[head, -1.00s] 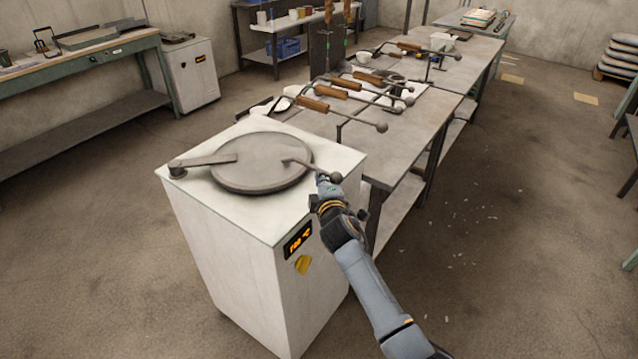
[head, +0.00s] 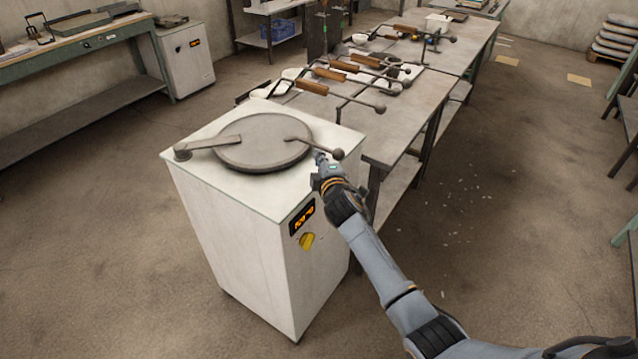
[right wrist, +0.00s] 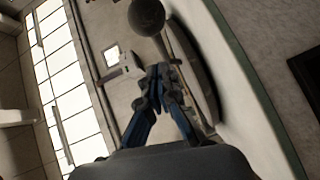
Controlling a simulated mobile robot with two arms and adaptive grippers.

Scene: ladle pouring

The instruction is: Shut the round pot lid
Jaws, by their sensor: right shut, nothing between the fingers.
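The round pot lid (head: 262,143) is a grey disc lying flat on top of the white furnace cabinet (head: 240,215), covering its opening. A flat hinge arm runs from the lid to a pivot at the cabinet's left edge. The lid's handle ends in a dark ball knob (head: 338,154) over the right edge. My right gripper (head: 321,160) is shut and empty, just below and beside the knob, at the cabinet's right edge. In the right wrist view the knob (right wrist: 146,16) shows beyond the shut fingertips (right wrist: 160,72), apart from them. My left gripper is not in view.
A long steel table (head: 395,115) with several wooden-handled ladles stands behind and right of the cabinet. A yellow knob (head: 307,240) and a lit display are on the cabinet front. The floor to the right is open.

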